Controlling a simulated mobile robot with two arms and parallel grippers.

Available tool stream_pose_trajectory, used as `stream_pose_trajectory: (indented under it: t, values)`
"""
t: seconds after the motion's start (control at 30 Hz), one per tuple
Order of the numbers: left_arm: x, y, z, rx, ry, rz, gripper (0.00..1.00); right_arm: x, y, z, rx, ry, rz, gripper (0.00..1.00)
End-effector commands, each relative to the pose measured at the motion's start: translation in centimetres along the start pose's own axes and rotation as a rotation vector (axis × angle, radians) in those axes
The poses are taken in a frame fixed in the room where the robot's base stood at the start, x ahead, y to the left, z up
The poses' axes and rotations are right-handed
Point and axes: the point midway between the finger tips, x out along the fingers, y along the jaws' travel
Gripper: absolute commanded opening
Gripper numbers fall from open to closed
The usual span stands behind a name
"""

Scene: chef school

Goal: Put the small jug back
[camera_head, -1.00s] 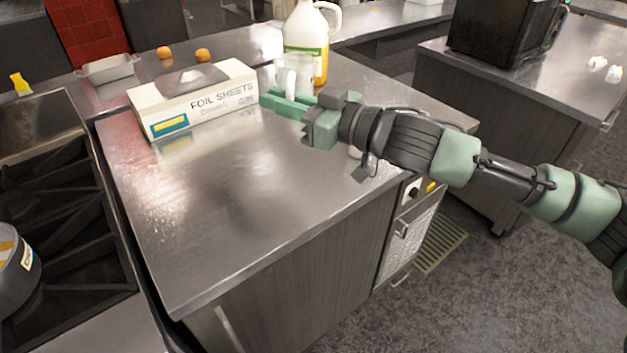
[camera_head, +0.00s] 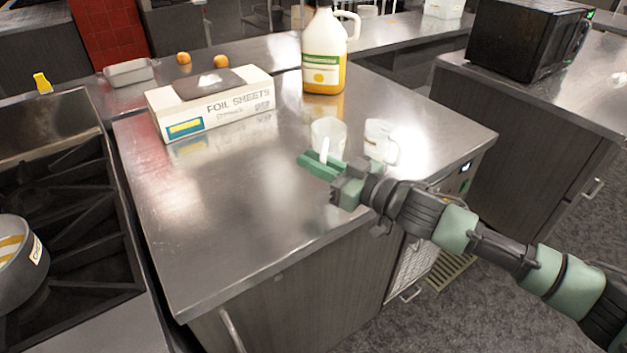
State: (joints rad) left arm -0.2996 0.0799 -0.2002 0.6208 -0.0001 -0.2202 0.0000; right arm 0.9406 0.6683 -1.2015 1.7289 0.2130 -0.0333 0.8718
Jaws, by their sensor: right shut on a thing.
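The small jug (camera_head: 331,132) is translucent white. It stands roughly upright over the steel counter, with its pale handle towards me. My right gripper (camera_head: 322,164) has its green fingers closed at the handle. The fingers cover the jug's lower part, so I cannot tell whether its base touches the counter. A second clear-white jug or cup (camera_head: 381,138) stands on the counter just right of it, behind my right wrist. My left gripper does not show.
A foil sheets box (camera_head: 215,105) lies at the back left and a large bottle with yellow liquid (camera_head: 324,60) stands behind the jug. The steel counter (camera_head: 225,220) is bare at the front and left. A stove with a pot (camera_head: 18,270) is at far left.

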Motion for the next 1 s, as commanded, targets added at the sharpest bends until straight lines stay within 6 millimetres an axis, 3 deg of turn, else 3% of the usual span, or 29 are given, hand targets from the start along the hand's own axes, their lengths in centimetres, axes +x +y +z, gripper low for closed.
stream_pose_trajectory:
  t: [0.17, 0.4, 0.83, 0.9, 0.93, 1.0]
  values:
    - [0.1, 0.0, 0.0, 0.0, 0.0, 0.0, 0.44, 0.0, -0.1, 1.1, 0.001, 0.001, -0.001, 0.0]
    - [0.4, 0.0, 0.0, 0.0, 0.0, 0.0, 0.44, 0.0, -0.1, 4.4, 0.002, 0.0, 0.0, 0.0]
    - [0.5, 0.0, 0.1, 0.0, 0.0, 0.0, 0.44, 0.0, -0.1, 5.0, 0.0, 0.001, -0.001, 0.0]
    - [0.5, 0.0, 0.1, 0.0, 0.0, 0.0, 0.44, 0.0, -0.1, 5.0, 0.0, 0.001, -0.001, 0.28]
    - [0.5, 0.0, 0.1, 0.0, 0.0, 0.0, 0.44, 0.0, -0.1, 5.0, 0.0, 0.0, -0.001, 0.33]
    - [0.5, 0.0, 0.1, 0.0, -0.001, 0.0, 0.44, 0.0, -0.1, 5.0, 0.0, 0.0, -0.001, 0.33]
